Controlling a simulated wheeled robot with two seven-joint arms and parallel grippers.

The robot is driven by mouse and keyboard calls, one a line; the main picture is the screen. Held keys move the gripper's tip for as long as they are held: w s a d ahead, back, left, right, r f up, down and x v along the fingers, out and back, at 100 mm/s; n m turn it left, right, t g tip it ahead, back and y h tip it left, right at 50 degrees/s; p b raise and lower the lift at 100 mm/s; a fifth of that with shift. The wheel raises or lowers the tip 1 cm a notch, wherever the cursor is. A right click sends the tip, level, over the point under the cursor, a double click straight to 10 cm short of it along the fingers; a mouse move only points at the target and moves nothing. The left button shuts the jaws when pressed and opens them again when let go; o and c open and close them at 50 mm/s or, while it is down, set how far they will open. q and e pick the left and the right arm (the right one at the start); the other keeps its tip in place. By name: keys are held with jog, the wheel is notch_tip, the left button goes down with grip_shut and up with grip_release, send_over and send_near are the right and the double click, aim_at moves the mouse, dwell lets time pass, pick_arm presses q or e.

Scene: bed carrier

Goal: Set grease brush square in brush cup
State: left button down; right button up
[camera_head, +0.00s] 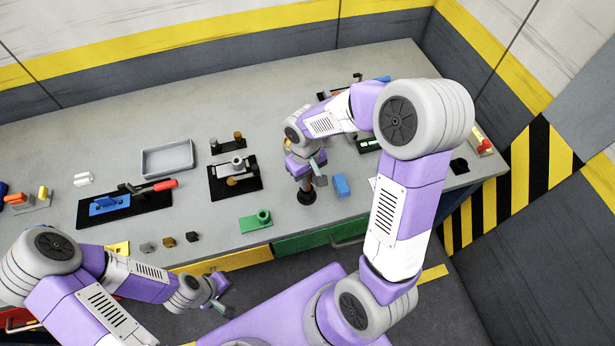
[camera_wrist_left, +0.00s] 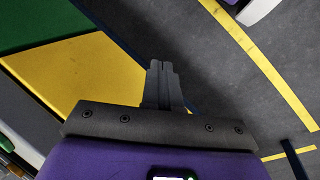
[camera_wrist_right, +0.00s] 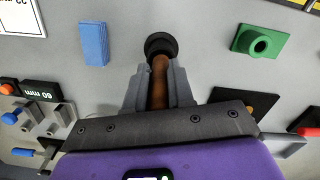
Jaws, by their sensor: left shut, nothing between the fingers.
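The brush cup (camera_head: 307,198) is a small round black cup near the front edge of the bench. It also shows in the right wrist view (camera_wrist_right: 161,44). The grease brush (camera_wrist_right: 159,82) has a brown handle and stands between the fingers of my right gripper (camera_wrist_right: 160,88). Its far end meets the cup's mouth; how deep it sits is hidden. My right gripper (camera_head: 306,178) is closed around the handle, directly above the cup. My left gripper (camera_head: 226,310) is shut and empty, low in front of the bench. The left wrist view shows its fingers (camera_wrist_left: 163,85) together.
A blue block (camera_head: 341,185) lies right of the cup. A green fixture (camera_head: 256,220) stands to its left, and a black mat (camera_head: 236,179) with parts lies behind that. A grey tray (camera_head: 168,159) is further back. Bare bench separates them.

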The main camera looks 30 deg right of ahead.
jog(key=o, duration=0.5)
jog(key=r, duration=0.2)
jog(key=r+p, duration=0.1)
jog(key=r, duration=0.4)
jog(key=shift+w+r, duration=0.25)
jog(key=shift+r, duration=0.05)
